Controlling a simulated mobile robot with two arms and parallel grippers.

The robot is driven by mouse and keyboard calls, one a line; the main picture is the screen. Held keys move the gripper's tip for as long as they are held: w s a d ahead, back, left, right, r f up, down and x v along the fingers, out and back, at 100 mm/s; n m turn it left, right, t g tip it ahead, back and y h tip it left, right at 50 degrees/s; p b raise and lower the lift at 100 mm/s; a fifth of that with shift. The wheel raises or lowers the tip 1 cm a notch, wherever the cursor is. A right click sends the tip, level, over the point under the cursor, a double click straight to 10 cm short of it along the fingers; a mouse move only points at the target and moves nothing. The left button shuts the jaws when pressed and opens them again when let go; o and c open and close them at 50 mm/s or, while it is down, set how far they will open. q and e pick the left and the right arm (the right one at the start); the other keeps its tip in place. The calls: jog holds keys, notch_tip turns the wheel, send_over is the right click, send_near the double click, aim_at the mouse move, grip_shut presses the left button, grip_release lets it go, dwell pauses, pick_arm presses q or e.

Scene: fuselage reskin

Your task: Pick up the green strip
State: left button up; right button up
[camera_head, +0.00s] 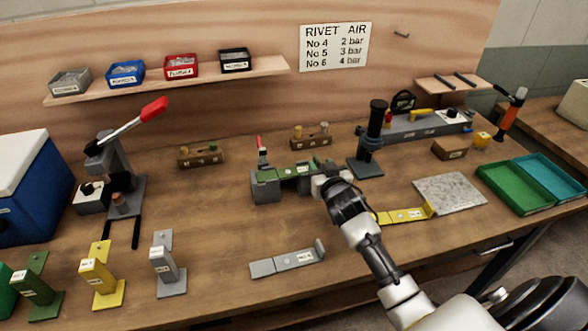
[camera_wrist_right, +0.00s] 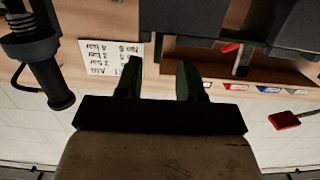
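A green strip (camera_head: 291,173) with a pale label lies along the grey fixture (camera_head: 265,188) in the middle of the bench. My right gripper (camera_head: 324,182) is at the right end of the fixture, beside the strip. The hand hides that end, and I cannot tell whether it touches the strip. In the right wrist view the two fingers (camera_wrist_right: 160,78) stand apart with nothing visible between them. My left gripper is not in view.
A yellow strip (camera_head: 404,215) and a grey strip (camera_head: 288,262) lie on the bench. Green (camera_head: 36,286), yellow (camera_head: 100,277) and grey (camera_head: 166,265) stands are at front left. A dark upright tool (camera_head: 374,135) stands behind the hand. Clear bench lies left of the fixture.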

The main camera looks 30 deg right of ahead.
aim_at(317, 159)
jog(key=p+x, duration=0.1)
jog(key=x, duration=0.3)
jog(key=shift+d+r, duration=0.1)
jog(key=shift+d, duration=0.1)
jog(key=shift+w, duration=0.35)
jog(key=shift+c, duration=0.7)
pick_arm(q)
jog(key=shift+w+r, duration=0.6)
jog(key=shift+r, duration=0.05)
pick_arm(e)
grip_shut()
